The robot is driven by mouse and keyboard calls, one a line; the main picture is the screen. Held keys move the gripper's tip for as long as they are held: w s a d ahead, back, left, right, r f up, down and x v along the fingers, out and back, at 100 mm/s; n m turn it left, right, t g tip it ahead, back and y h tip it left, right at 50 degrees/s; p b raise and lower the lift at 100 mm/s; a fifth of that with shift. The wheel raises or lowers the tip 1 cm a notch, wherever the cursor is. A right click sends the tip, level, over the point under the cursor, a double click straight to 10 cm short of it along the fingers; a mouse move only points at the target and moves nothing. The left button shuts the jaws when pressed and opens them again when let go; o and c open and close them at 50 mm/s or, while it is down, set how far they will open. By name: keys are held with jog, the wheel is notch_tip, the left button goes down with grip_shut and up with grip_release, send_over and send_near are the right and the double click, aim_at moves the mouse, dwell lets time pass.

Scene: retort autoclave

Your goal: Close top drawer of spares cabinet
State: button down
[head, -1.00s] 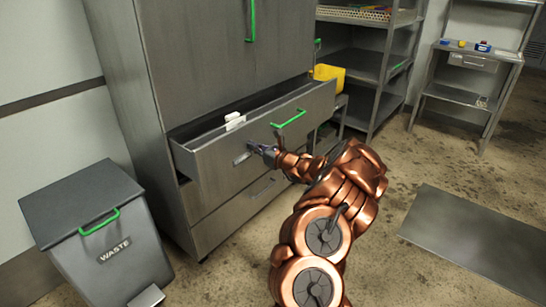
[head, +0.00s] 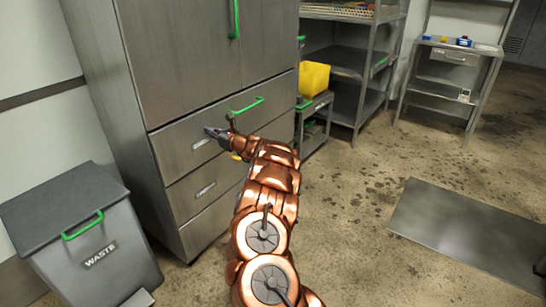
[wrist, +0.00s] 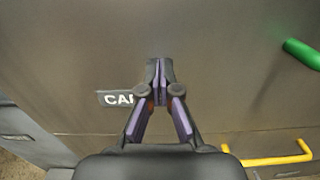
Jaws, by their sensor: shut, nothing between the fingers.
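The spares cabinet (head: 190,50) is a tall grey metal cabinet with doors above and drawers below. Its top drawer (head: 180,150) looks flush with the cabinet body, with no opening visible above its front. The drawer has a green bar handle (head: 246,106) and a small label. In the wrist view the drawer front (wrist: 70,50) fills most of the picture, with part of a label beginning "CA" and a green handle end (wrist: 302,54). My gripper (head: 212,132) is shut and empty, its fingertips at the drawer front, left of the handle. In the wrist view my gripper (wrist: 159,66) partly covers the label.
A grey waste bin (head: 85,240) stands left of the cabinet. A yellow bin (head: 314,78) on a low cart and a shelf rack (head: 355,65) stand to the right. A yellow handle (wrist: 275,160) shows below in the wrist view. Open floor lies right of my arm.

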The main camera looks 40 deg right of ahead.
jog(key=shift+w+a, duration=0.1)
jog(key=shift+w, duration=0.3)
jog(key=shift+w+a+r, duration=0.15)
jog(key=shift+a+r, duration=0.05)
jog(key=shift+r, duration=0.05)
jog(key=s+d, duration=0.3)
jog(key=s, duration=1.1)
jog(key=shift+d+f+p, duration=0.25)
jog(key=shift+p, duration=0.15)
